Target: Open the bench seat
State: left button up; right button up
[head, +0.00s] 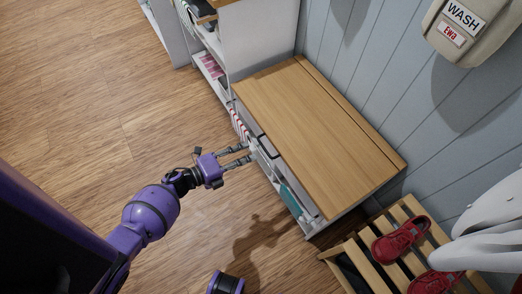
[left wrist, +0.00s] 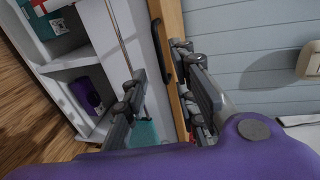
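The bench has a closed wooden seat (head: 315,120) set against the wall in the head view. A black handle (left wrist: 161,52) is on the seat's front edge; it also shows in the head view (head: 267,147). My left gripper (head: 248,153) is at the bench front, fingers pointing toward the handle. Its two fingers are spread apart with nothing held between them. In the left wrist view the gripper (left wrist: 160,62) has the handle between and beyond its fingertips; contact cannot be told. My right gripper is not in view.
A slatted wooden rack (head: 352,250) with red shoes (head: 400,239) stands to the right of the bench. A white shelf unit (head: 256,45) adjoins the bench's far end. A beige bag (head: 470,30) hangs on the wall. The wooden floor (head: 90,120) at left is clear.

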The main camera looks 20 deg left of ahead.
pick_arm(q)
jog(key=x, duration=0.6)
grip_shut()
